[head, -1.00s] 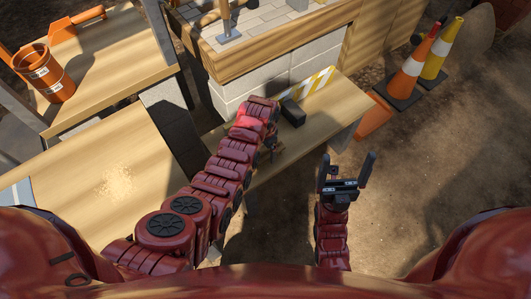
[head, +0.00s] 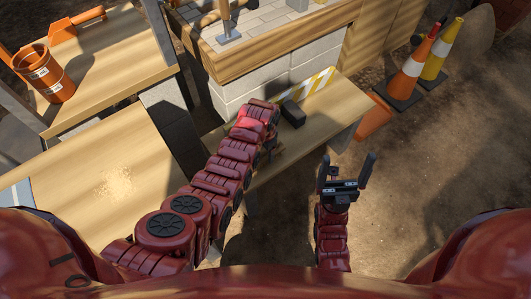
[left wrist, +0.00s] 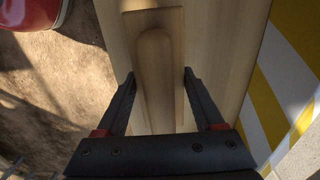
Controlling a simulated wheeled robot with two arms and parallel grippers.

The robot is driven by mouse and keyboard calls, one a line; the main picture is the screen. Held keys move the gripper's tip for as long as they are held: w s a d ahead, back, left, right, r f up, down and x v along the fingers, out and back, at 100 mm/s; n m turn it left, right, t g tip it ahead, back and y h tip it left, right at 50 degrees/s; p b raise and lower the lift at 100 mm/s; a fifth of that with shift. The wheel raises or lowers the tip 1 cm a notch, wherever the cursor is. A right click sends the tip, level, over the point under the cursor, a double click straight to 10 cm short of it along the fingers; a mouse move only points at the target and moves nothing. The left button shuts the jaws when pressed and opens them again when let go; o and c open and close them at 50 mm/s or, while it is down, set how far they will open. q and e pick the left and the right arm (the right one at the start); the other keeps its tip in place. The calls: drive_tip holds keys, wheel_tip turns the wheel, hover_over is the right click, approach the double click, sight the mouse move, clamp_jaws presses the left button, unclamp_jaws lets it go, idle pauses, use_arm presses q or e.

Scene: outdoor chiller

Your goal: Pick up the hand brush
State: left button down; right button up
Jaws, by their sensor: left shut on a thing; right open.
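The hand brush (left wrist: 155,55) has a pale wooden back with a raised, rounded wooden handle. It lies lengthwise between the two black fingers of my left gripper (left wrist: 160,77) in the left wrist view, and the fingers are shut on its sides. Its bristles are hidden. In the head view my left arm reaches down to the low wooden bench (head: 325,115), and its wrist mostly hides the gripper and brush. My right gripper (head: 345,172) is open and empty, fingers pointing away from me, to the right of the bench's front edge.
Traffic cones (head: 410,75) stand on the right. An orange bucket (head: 45,75) stands on the left table. The dirt ground on the right is open.

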use_arm(q)
wheel_tip(320, 180, up, 10)
drive_tip(key=shift+p, duration=0.4)
idle(0.3)
